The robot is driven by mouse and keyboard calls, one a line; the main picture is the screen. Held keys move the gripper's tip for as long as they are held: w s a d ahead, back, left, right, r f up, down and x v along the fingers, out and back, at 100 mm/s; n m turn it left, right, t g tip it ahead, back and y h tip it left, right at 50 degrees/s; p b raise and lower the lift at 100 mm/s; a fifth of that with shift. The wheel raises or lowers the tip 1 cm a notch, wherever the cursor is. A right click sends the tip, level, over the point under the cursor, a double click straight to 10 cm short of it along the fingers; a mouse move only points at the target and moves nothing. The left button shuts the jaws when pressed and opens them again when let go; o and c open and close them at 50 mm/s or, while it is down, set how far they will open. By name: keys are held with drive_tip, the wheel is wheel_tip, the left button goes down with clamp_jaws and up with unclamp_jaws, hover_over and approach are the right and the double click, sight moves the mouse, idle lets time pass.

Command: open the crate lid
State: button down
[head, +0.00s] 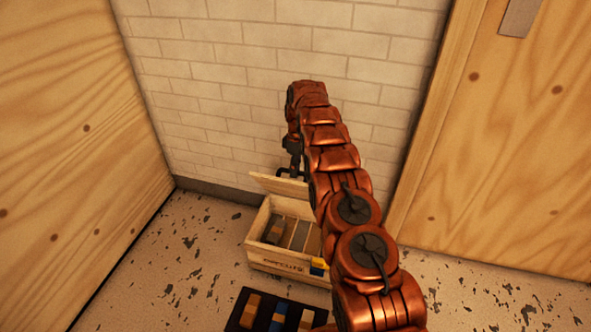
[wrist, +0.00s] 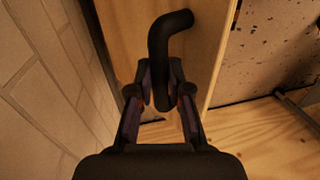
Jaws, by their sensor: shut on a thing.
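The wooden crate (head: 275,262) stands on the floor near the brick wall. Its lid (head: 279,184) is raised at the back and leans toward the wall, so the inside shows. A dark bent handle (wrist: 158,45) sits on the lid (wrist: 205,50) in the wrist view. My gripper (wrist: 161,92) is shut on the handle, with one finger on each side of it. In the head view my gripper (head: 293,170) is at the top of the lid, and my arm hides the crate's right part.
Inside the crate are dividers and several blocks or rolls. A dark tray (head: 243,318) with coloured pieces lies in front of the crate. A wooden panel (head: 75,130) stands at left and a wooden door (head: 500,150) at right. Speckled floor is free left of the crate.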

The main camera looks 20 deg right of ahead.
drive_tip(key=shift+s+d+f, duration=0.2)
drive_tip(key=shift+d+f, duration=0.1)
drive_tip(key=shift+f, duration=0.1)
drive_tip(key=c, duration=1.3)
unclamp_jaws()
drive_tip(key=shift+w, duration=0.1)
drive_tip(key=shift+o, duration=1)
drive_tip(key=shift+a+r, duration=0.15)
drive_tip(key=shift+a, duration=0.15)
